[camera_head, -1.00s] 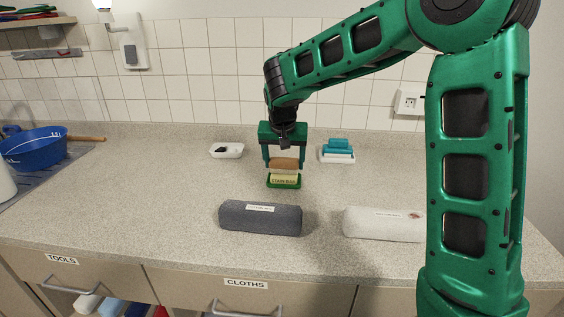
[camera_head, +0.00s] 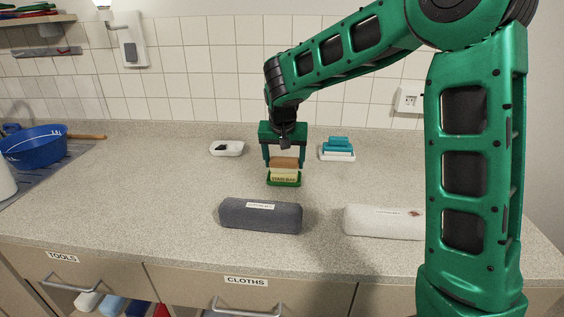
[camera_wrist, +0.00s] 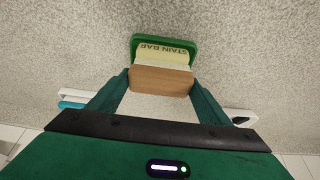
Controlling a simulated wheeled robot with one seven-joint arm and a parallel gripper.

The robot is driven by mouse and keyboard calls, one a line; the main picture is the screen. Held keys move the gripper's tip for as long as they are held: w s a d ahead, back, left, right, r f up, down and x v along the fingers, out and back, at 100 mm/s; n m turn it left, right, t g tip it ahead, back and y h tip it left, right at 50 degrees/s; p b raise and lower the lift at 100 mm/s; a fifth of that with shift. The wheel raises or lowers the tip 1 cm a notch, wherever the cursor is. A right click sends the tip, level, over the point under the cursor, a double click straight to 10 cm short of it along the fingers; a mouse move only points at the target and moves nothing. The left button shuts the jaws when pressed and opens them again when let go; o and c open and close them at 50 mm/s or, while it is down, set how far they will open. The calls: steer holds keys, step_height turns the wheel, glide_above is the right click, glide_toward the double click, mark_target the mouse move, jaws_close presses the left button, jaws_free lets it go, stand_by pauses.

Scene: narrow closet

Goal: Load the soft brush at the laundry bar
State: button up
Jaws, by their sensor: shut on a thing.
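My gripper (camera_head: 284,163) points down over the counter and is shut on the soft brush (camera_head: 284,163), a brown wooden block with pale bristles. The brush also shows between the fingers in the wrist view (camera_wrist: 161,80). The laundry bar (camera_head: 284,176) is pale yellow, lettered "STAIN BAR", and sits in a green dish (camera_head: 284,184). In the wrist view the bar (camera_wrist: 163,52) lies right beside the brush, with its bristle side toward the bar. I cannot tell for certain whether bristles and bar touch.
A white dish with a dark item (camera_head: 227,149) stands at the left, and a teal brush on a white tray (camera_head: 337,150) at the right. A dark grey roll (camera_head: 260,216) and a white roll (camera_head: 383,222) lie in front. Bare counter lies left of the gripper.

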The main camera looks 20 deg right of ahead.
mark_target(285, 160)
steer(key=shift+r, duration=3.45)
steer(key=shift+s, duration=0.15)
